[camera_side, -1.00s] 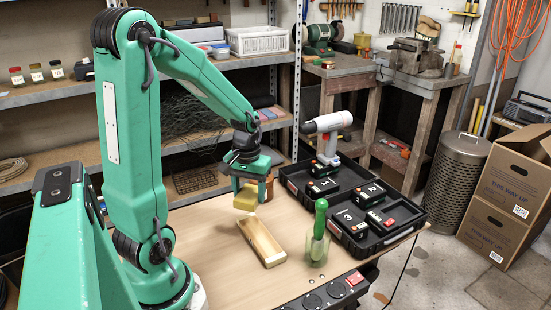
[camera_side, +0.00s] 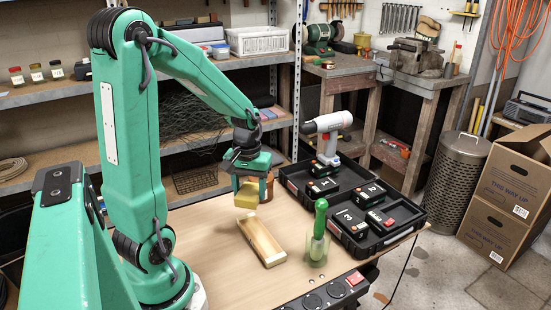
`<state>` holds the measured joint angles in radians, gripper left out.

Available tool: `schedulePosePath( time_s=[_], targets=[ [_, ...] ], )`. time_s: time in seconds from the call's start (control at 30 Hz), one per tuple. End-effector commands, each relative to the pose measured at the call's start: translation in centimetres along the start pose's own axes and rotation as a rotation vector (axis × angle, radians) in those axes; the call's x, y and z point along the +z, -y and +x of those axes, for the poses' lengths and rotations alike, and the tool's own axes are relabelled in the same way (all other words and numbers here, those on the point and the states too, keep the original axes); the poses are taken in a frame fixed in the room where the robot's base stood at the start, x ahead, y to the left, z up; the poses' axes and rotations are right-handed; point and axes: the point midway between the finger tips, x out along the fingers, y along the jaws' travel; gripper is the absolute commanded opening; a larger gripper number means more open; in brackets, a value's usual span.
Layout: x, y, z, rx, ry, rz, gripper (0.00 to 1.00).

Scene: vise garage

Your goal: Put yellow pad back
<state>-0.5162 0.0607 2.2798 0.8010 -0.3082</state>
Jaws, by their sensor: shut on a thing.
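The yellow pad (camera_side: 245,198) is a small block at the far end of the wooden board. My gripper (camera_side: 250,186) points down and is shut on the yellow pad. The wooden board (camera_side: 262,243) lies flat on the table, long and narrow with a paler end toward the front. The pad is at or just above the board's far end; I cannot tell whether they touch. A finger hides part of the pad.
A green-handled tool (camera_side: 320,220) stands in a clear cup right of the board. A black tray (camera_side: 355,250) with several numbered battery packs and a drill (camera_side: 328,130) is behind it. A brown jar (camera_side: 268,187) stands close behind my gripper. The table's left front is clear.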

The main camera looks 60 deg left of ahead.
Motion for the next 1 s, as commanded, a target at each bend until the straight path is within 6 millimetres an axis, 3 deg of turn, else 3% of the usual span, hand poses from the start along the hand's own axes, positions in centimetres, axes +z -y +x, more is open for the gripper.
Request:
schedulePosePath(
  time_s=[0.6,1.0],
  targets=[
    [-0.5,-1.0,-0.8,0.0,0.0,-0.578,0.35],
    [-0.6,-1.2,-1.0,0.0,0.0,-0.747,0.35]
  ],
)
